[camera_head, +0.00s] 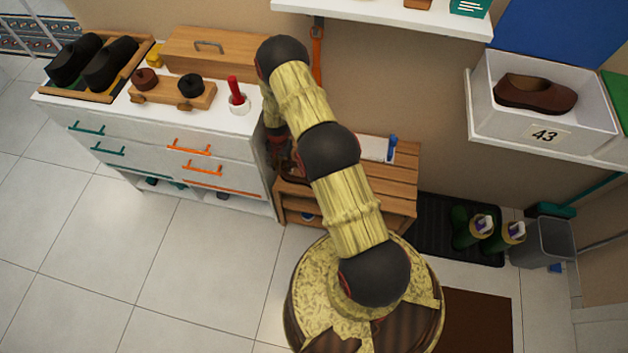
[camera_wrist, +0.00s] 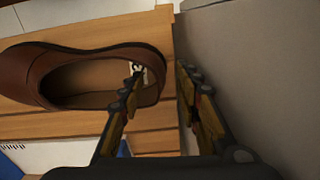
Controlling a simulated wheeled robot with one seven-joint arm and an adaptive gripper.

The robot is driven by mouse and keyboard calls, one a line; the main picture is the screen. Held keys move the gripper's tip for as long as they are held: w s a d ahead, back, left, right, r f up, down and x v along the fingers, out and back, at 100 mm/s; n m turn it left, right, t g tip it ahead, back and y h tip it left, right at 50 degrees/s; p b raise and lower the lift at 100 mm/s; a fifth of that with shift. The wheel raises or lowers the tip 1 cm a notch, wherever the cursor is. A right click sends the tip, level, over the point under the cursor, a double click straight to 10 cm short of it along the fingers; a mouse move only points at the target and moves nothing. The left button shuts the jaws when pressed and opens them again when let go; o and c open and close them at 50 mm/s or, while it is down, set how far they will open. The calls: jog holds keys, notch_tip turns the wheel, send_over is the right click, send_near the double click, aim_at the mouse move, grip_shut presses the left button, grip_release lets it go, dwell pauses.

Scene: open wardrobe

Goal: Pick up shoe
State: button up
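A brown slip-on shoe (camera_wrist: 105,57) lies on the slatted wooden bench (camera_wrist: 155,115) in the wrist view, its opening facing the camera. My gripper (camera_wrist: 159,69) is open around the right end of this shoe. Its left finger overlaps the shoe opening, and its right finger is just outside the shoe's right end. I cannot tell whether either finger touches the shoe. Another brown shoe (camera_head: 535,93) sits in a white box (camera_head: 482,122) marked 43 on the right shelf.
A white drawer cabinet (camera_head: 140,150) stands directly left of the bench, bearing black shoes (camera_head: 107,65) and brushes. A black mat (camera_head: 430,228) with green boots (camera_head: 475,230) and a grey bin (camera_head: 545,242) are at right. The tiled floor at left is clear.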

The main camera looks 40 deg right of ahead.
jog(key=shift+f, duration=0.6)
jog(key=shift+c, duration=0.4)
jog(key=c, duration=0.7)
grip_shut()
